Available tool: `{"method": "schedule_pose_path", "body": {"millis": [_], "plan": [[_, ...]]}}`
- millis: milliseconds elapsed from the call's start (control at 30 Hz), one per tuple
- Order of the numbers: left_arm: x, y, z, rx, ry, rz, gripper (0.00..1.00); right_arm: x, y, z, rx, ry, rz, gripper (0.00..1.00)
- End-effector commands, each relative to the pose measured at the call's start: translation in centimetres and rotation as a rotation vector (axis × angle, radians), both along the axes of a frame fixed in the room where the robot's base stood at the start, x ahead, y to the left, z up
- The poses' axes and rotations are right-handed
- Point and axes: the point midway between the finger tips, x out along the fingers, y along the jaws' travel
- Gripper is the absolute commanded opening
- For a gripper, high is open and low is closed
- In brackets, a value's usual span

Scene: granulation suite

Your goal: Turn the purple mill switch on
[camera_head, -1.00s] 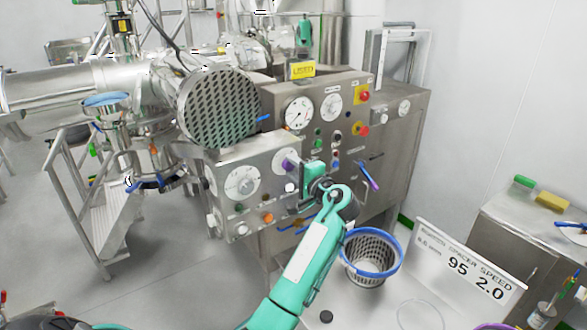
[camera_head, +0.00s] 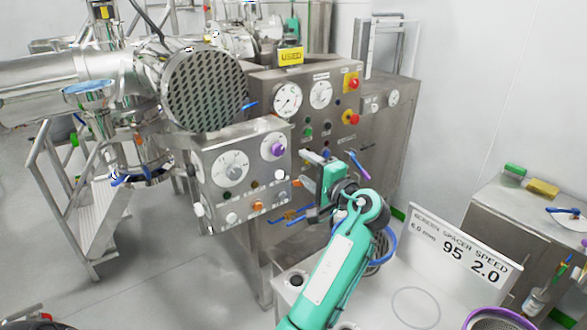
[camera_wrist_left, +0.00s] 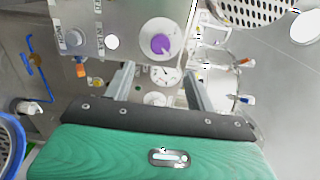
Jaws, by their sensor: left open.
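The purple mill switch (camera_head: 278,150) is a round knob on a white dial at the upper right of the small steel control panel (camera_head: 207,172). In the left wrist view the purple switch (camera_wrist_left: 160,44) shows whole on its white dial, ahead of and between the fingers. My left gripper (camera_head: 304,170) is open and empty, to the right of the switch and slightly lower, apart from it. Its two grey fingers (camera_wrist_left: 158,82) show in the wrist view with nothing between them. The switch's exact angle is hard to tell. My right gripper is not in view.
A larger panel (camera_head: 318,125) with gauges and red emergency buttons (camera_head: 353,84) stands behind. White, orange and dark buttons (camera_head: 258,207) sit below the dials. A blue-rimmed basket (camera_head: 388,245) is partly behind my arm.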

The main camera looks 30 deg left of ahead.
Motion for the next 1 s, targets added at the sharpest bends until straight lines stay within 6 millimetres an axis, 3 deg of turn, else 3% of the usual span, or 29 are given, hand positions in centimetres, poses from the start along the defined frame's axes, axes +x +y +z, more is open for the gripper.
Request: {"method": "schedule_pose_path", "body": {"millis": [100,267,800,900,1000], "plan": [[-0.7,-1.8,-0.3,-0.001,-0.001,-0.002,0.56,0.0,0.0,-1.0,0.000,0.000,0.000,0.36],[-1.3,-3.1,-0.1,0.000,0.000,0.000,0.56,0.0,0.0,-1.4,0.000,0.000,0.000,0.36],[-1.4,-3.3,0.0,0.000,0.000,0.000,0.56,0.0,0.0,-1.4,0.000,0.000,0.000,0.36],[-1.6,-3.0,-1.1,-0.022,0.002,-0.010,0.56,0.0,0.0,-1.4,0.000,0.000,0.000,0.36],[-2.5,-2.4,-4.4,-0.093,0.007,-0.038,0.56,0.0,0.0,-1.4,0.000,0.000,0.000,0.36]]}}
